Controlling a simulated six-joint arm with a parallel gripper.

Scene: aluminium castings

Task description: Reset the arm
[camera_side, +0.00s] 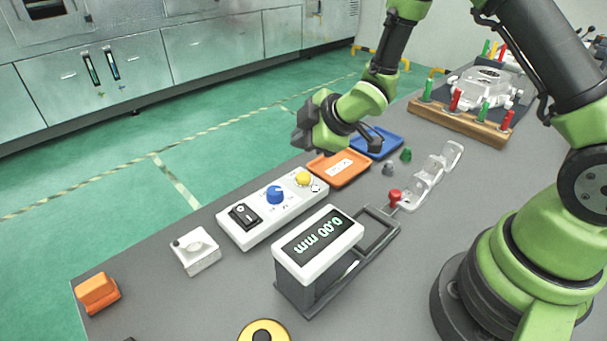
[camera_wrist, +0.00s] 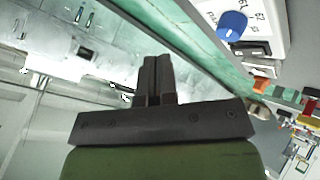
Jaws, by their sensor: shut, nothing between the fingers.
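My gripper (camera_side: 303,132) is raised above the far side of the grey table (camera_side: 185,292), level with the orange tray and to its left in the side view. Its fingers point to the left, out toward the green floor. In the wrist view the two dark fingers (camera_wrist: 158,80) stand close together with nothing between them. My gripper touches nothing that I can see.
Below stand a control box (camera_side: 258,222) with a blue knob, a display box (camera_side: 318,245) reading 0.00 mm, an orange tray (camera_side: 325,179) and a blue tray (camera_side: 385,146). A wooden rack (camera_side: 455,126) with coloured pegs and a casting (camera_side: 482,90) are behind.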

